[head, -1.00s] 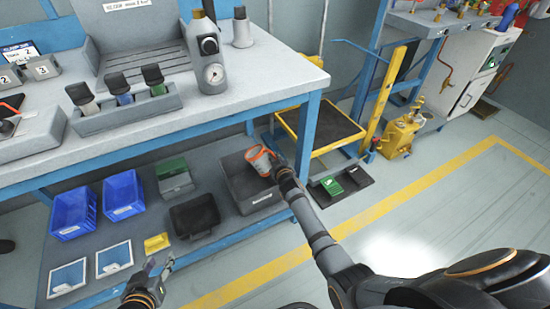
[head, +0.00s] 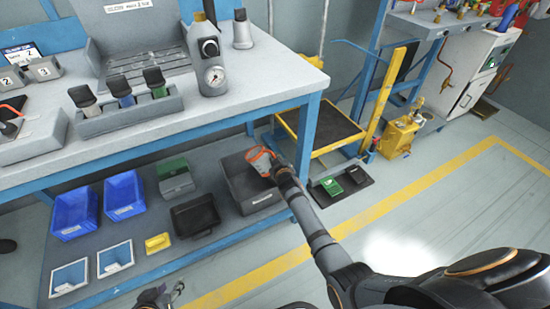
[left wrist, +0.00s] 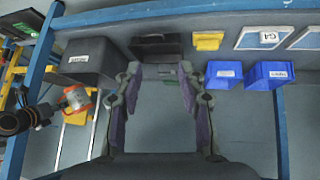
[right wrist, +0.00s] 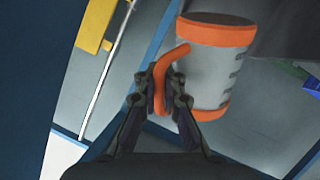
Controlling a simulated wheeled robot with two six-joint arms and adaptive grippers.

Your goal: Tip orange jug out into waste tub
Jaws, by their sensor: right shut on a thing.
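The orange jug (head: 262,161) has a grey body with orange bands and an orange handle. It is over the grey waste tub (head: 275,203) on the lower shelf and looks tilted; its contents are not visible. My right gripper (right wrist: 162,78) is shut on its handle, with the body (right wrist: 212,68) to the right of the fingers. The left wrist view shows the jug (left wrist: 77,98) beside the labelled tub (left wrist: 88,62). My left gripper (left wrist: 163,80) is open and empty; in the head view it (head: 165,291) shows only partly at the bottom edge.
The lower shelf also holds blue bins (head: 123,195), a black tray (head: 195,215), a grey box with a green top (head: 174,176) and a yellow bin (head: 158,242). The bench top (head: 258,75) overhangs the shelf. A blue leg (head: 306,130) stands close to my right arm.

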